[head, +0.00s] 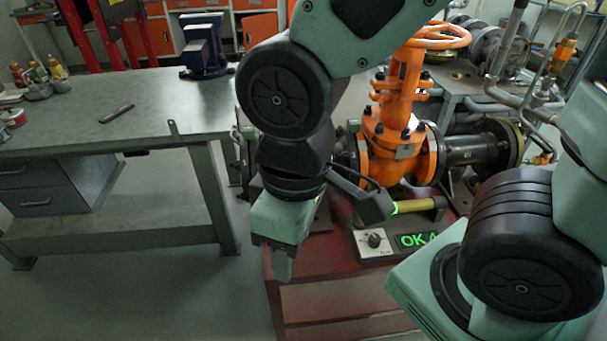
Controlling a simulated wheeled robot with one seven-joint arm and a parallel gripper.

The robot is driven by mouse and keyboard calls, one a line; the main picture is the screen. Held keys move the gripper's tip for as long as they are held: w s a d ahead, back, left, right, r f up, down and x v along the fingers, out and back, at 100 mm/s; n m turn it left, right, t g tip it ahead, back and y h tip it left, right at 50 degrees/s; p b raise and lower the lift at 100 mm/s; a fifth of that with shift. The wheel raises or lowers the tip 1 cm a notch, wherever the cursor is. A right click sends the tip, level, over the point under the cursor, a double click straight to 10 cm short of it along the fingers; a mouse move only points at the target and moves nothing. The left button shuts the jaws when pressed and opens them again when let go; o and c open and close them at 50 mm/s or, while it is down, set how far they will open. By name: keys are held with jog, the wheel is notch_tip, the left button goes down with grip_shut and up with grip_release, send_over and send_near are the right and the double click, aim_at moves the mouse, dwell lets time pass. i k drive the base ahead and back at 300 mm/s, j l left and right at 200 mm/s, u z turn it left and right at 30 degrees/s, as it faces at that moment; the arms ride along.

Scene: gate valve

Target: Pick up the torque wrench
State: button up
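A tan-yellow bar (417,205) with a bright green band and a dark end lies at the back of a grey box (376,241) with a knob and a lit green "OK" display. It looks like the torque wrench's handle, but its left part is hidden behind the dark block on my wrist. My gripper (278,272) points down to the left of the box, above the left edge of the red cabinet (330,299). It is apart from the bar. Its fingers overlap in this view, so their opening does not show. I see nothing held.
An orange gate valve (396,140) with a handwheel stands behind the box. A workbench (75,105) at left carries a blue vise (204,50), a small dark bar (117,114) and several bottles. Pipes fill the back right. Floor (150,290) between bench and cabinet is clear.

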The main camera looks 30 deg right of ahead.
aim_at(438, 202)
jog(key=j+z, duration=0.1)
jog(key=z, duration=0.4)
jog(key=i+j+z, duration=0.1)
jog(key=z, duration=0.35)
jog(key=j+z, duration=0.2)
jog(key=z, duration=0.3)
